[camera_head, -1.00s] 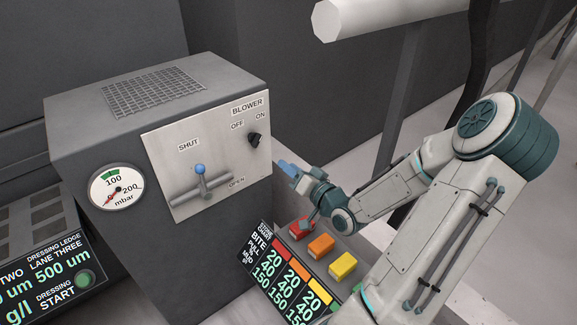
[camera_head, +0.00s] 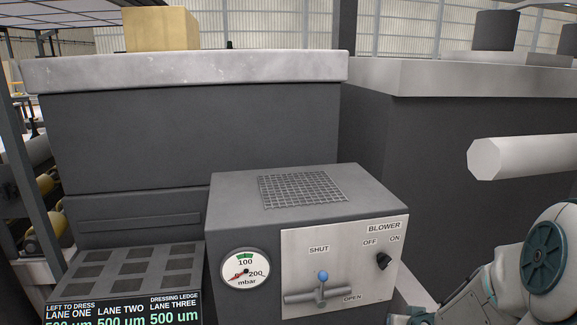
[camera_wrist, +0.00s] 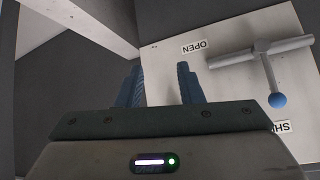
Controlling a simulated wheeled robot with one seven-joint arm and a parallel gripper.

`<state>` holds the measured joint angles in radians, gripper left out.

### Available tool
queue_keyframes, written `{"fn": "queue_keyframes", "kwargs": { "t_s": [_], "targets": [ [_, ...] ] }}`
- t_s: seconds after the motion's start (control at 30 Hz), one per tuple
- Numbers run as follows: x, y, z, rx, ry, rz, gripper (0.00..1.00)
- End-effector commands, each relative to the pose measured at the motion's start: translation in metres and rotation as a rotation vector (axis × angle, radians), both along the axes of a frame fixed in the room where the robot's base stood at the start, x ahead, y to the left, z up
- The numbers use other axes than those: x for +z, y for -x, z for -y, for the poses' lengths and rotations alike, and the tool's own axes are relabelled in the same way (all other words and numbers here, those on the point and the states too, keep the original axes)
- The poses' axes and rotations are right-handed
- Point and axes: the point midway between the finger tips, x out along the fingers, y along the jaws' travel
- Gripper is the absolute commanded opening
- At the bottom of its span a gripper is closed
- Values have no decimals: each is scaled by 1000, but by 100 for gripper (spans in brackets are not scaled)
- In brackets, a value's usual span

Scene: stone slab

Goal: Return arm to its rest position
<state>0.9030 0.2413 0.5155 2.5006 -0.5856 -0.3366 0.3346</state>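My gripper (camera_wrist: 160,88) shows in the wrist view with its two blue fingers apart and nothing between them. It faces the pale control plate (camera_wrist: 222,75) of the blower box, beside the valve lever (camera_wrist: 268,72) with the blue ball. In the head view only part of my arm shows at the lower right, and the gripper is out of frame. The lever (camera_head: 322,288) stands upright on its horizontal pipe, between the SHUT and OPEN labels. The blower knob (camera_head: 383,261) sits below the OFF and ON labels.
The grey blower box (camera_head: 235,195) carries a mesh grille and a pressure gauge (camera_head: 245,269). A thick pale bar (camera_head: 525,157) juts in at the right above my arm. A stone-topped block (camera_head: 190,68) with a yellowish block (camera_head: 160,29) stands behind.

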Motion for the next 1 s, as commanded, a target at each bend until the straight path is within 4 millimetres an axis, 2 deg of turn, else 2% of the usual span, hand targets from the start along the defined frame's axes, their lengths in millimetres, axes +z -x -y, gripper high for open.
{"fn": "queue_keyframes", "kwargs": {
  "t_s": [0.03, 0.3, 0.47, 0.6, 0.8, 1.0],
  "targets": [
    [13, 4, -5, 5, 53, -40, 34],
    [66, 47, -28, -27, 208, -243, 34],
    [102, 82, -54, -25, 217, -336, 34],
    [129, 118, -81, 6, 177, -408, 34],
    [153, 161, -113, 81, 98, -489, 34],
    [159, 178, -124, 118, 64, -522, 34]
  ]
}}
